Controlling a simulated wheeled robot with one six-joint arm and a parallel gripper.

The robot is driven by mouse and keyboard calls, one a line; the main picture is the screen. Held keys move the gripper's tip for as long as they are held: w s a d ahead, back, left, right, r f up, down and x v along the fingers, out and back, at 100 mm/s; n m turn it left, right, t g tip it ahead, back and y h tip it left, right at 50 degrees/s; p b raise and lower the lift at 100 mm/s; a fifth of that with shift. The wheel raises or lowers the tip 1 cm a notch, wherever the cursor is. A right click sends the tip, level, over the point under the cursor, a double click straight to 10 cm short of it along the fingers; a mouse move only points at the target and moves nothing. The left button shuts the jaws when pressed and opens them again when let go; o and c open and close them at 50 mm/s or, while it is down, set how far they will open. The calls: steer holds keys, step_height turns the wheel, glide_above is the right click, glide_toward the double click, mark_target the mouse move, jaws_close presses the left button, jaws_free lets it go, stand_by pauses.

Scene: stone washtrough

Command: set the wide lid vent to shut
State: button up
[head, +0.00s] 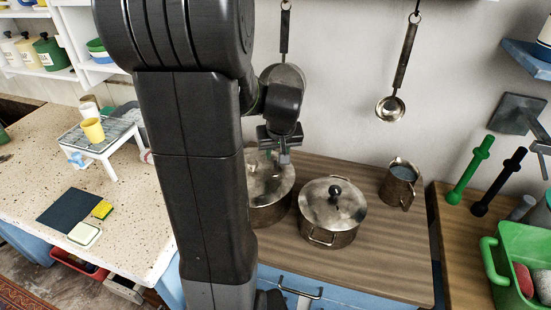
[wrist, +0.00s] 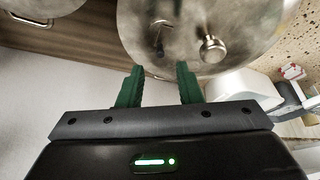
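A large metal pot lid (wrist: 240,30) fills the top middle of the wrist view. It bears a round knob (wrist: 212,48) and, left of that, a small dark piece like a vent lever (wrist: 159,40); its setting cannot be told. In the head view this is the left pot's lid (head: 268,182), partly hidden by my arm. My gripper (wrist: 160,72) is open, its green fingers apart with nothing between them. The tips overlap the lid's near edge in the picture and do not reach the small lever. In the head view my gripper (head: 281,157) is above the lid's back part.
A second lidded pot (head: 332,212) with a dark knob stands close on the right. A metal jug (head: 400,184) stands beyond it. A ladle (head: 391,107) and a pan (head: 283,75) hang on the wall. The wooden top (head: 390,255) is clear at front right.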

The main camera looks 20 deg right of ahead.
mark_target(275, 164)
steer(key=shift+x, duration=2.65)
